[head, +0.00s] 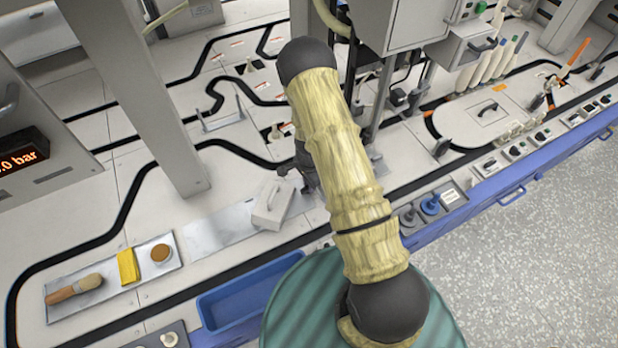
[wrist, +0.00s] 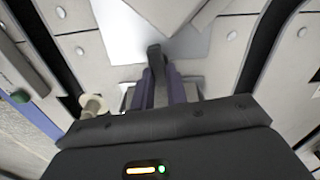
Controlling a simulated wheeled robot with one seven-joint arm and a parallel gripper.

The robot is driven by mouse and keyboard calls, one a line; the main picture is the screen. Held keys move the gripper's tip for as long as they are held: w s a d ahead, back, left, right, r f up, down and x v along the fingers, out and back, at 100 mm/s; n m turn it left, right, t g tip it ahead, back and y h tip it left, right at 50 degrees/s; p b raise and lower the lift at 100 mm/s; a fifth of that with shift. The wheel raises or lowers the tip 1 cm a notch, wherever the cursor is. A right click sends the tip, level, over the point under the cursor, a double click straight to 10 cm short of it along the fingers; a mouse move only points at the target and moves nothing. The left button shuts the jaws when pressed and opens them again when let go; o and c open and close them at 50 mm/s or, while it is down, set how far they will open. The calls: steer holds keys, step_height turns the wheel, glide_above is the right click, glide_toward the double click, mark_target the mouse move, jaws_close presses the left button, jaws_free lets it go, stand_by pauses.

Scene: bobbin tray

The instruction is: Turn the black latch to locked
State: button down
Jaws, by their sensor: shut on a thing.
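The black latch (wrist: 156,62) shows in the wrist view as a dark upright bar between the two bluish fingers of my gripper (wrist: 160,84). The gripper is shut on it, and the bar's far end sticks out past the fingertips. A pale plate (wrist: 190,47) lies behind the latch. The latch's base and the lower fingers are hidden by the dark gripper body. In the head view my gripper (head: 305,172) is mostly hidden behind my arm, and I cannot make out the latch there.
A grey box with a handle (head: 268,206) stands just left of my gripper. A tray (head: 128,293) with a brush, yellow cloth and round brown piece lies at lower left. A blue bin (head: 204,311) is at the front. A beige spool (wrist: 93,104) is left in the wrist view.

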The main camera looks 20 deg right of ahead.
steer(key=shift+m+p, duration=0.55)
steer(key=shift+m, duration=0.25)
steer(key=c, duration=1.4)
jaws_free()
step_height(320, 180, up, 12)
steer(key=p, duration=0.4)
